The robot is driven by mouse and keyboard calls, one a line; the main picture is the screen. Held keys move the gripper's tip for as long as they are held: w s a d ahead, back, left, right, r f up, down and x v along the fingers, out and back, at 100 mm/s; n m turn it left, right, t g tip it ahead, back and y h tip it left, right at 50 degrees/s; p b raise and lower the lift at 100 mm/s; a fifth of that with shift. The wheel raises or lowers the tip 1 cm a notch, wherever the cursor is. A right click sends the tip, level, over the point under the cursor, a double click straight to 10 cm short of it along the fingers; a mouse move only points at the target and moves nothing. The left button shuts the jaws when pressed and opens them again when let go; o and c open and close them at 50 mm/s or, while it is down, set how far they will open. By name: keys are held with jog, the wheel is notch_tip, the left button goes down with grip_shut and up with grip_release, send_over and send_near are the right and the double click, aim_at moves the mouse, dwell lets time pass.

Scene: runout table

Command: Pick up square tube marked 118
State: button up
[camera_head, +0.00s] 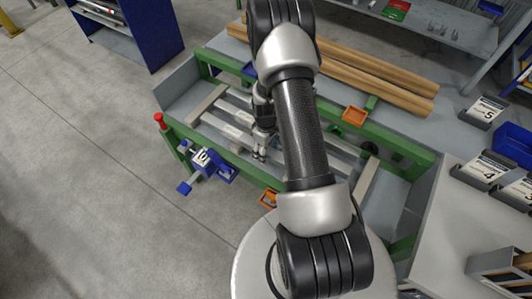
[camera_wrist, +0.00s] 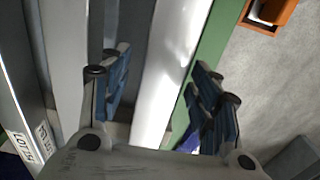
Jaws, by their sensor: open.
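Several grey metal tubes (camera_head: 228,131) lie side by side across the runout table in the head view. Some carry small white labels, too small to read there. My gripper (camera_head: 260,148) is low over the tubes near the table's front rail. In the wrist view, my gripper (camera_wrist: 162,85) is open, with a bright shiny tube (camera_wrist: 174,62) running between and beyond its fingers. I cannot tell whether the fingers touch it. A wider grey tube (camera_wrist: 64,55) lies to its left. White labels (camera_wrist: 22,143) show at lower left; I cannot read 118 on any.
The green rail (camera_wrist: 214,45) runs close beside the right finger, with an orange bin (camera_wrist: 268,14) beyond it. A blue clamp-like unit (camera_head: 212,166) and a red knob (camera_head: 159,120) stick out at the table front. Brown round bars (camera_head: 375,78) lie behind.

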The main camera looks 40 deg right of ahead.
jog(key=shift+c, duration=0.4)
grip_shut()
jog(key=shift+r, duration=0.1)
dwell(0.3)
